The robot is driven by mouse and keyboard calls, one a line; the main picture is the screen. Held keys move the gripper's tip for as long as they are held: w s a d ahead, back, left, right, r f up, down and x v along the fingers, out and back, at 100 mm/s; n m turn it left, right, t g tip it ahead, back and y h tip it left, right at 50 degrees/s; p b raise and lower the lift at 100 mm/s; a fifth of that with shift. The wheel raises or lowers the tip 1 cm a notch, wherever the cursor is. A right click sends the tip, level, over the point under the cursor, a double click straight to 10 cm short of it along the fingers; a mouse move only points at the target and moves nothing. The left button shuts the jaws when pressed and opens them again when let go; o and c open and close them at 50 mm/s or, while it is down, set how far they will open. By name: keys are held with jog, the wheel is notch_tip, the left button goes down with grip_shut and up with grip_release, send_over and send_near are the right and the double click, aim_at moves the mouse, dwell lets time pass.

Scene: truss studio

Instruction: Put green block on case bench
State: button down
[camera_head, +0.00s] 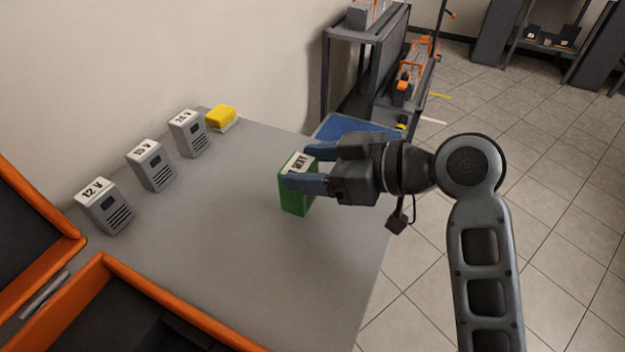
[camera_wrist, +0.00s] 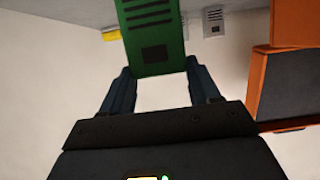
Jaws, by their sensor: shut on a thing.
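The green block (camera_head: 297,200) has a white label on its top reading something like "WAY". My gripper (camera_head: 308,170) is shut on it, with one blue-grey finger on each side near its top. The block is upright at the right part of the grey bench (camera_head: 240,240); I cannot tell whether its base touches the surface. In the wrist view the green block (camera_wrist: 152,35) shows dark slots and a dark panel on its face, between the fingers (camera_wrist: 160,80).
Grey power units marked 12 V (camera_head: 104,205), 15 V (camera_head: 151,165) and 24 V (camera_head: 188,133) stand along the wall side. A yellow block (camera_head: 220,116) lies at the far end. An open orange case (camera_head: 170,300) fills the near left. The bench middle is clear. A shelf rack (camera_head: 345,38) stands beyond.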

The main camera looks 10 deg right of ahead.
jog(key=shift+f, duration=1.75)
jog(key=shift+f, duration=0.1)
jog(key=shift+c, duration=1.2)
grip_release()
jog(key=shift+d+r, duration=0.15)
jog(key=shift+r, duration=0.05)
jog(key=v, duration=1.1)
jog(key=shift+s+d, duration=0.25)
jog(key=shift+d, duration=0.05)
jog(key=shift+r, duration=0.1)
